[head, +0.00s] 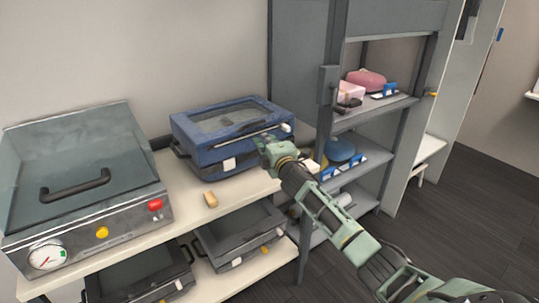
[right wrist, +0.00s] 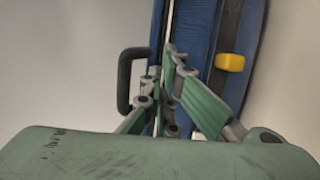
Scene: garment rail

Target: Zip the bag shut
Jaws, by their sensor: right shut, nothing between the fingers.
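The bag is a blue box-shaped case (head: 205,125) with a clear window in its top, lying on the upper shelf of the bench by the wall. A dark handle shows on its side, also in the right wrist view (right wrist: 130,80). A white tag (head: 228,164) is on its front. My right gripper (head: 275,150) is at the case's right front edge. In the right wrist view its closed fingers (right wrist: 168,88) are close against the blue side, by a pale seam line, with nothing between them. A yellow tab (right wrist: 230,62) is on the blue surface right of the fingers. My left gripper is out of view.
A grey machine with a clear lid (head: 80,160) stands left of the case. A small tan block (head: 210,199) lies in front of the case. Grey trays (head: 240,235) sit on the shelf below. A shelving unit (head: 370,110) with pink and blue items stands at right.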

